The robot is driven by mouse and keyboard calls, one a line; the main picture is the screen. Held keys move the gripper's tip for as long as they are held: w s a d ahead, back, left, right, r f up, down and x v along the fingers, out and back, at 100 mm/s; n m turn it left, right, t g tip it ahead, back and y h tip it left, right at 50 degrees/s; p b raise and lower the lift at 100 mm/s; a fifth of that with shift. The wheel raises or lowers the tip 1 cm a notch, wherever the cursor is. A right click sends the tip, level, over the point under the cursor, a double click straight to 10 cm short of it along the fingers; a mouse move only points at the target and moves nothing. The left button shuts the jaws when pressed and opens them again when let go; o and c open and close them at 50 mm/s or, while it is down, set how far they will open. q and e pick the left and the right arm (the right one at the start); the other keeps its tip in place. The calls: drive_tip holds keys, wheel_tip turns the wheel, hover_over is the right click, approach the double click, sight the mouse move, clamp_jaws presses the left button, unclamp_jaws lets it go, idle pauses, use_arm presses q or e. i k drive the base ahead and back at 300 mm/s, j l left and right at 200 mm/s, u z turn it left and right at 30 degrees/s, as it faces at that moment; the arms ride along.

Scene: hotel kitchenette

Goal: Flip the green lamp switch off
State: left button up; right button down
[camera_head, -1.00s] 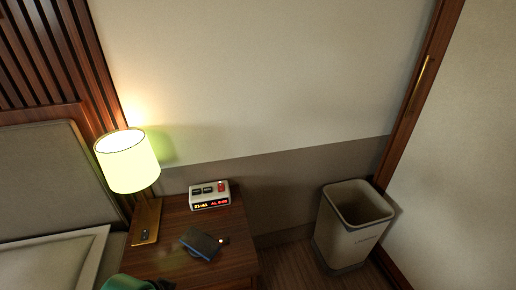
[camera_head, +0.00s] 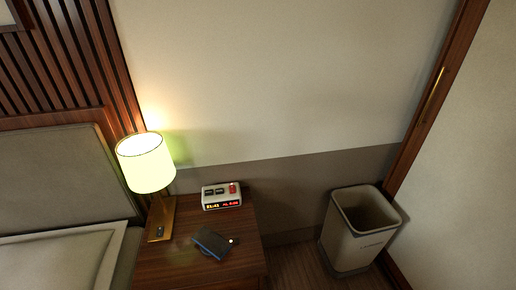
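A lit table lamp (camera_head: 147,163) with a pale yellow-green shade stands at the back left of the wooden nightstand (camera_head: 180,266). Its shade glows and lights the wall behind. The lamp has a flat brass-coloured stand (camera_head: 163,213), with a small dark switch (camera_head: 159,231) low on its base. The switch is too small for me to tell its colour or position. Neither of my grippers is in view.
An alarm clock (camera_head: 221,196) with red and yellow digits and a dark blue wallet-like object (camera_head: 211,242) are on the nightstand. A bed pillow (camera_head: 60,262) lies to the left. A bin (camera_head: 357,228) stands on the floor to the right.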

sight(160, 231)
drive_tip(key=i+u, duration=0.15)
drive_tip(key=u, duration=0.35)
drive_tip(key=i+l+u, duration=0.1)
drive_tip(key=u, duration=0.4)
drive_tip(key=i+l+u, duration=0.15)
drive_tip(key=u, duration=0.35)
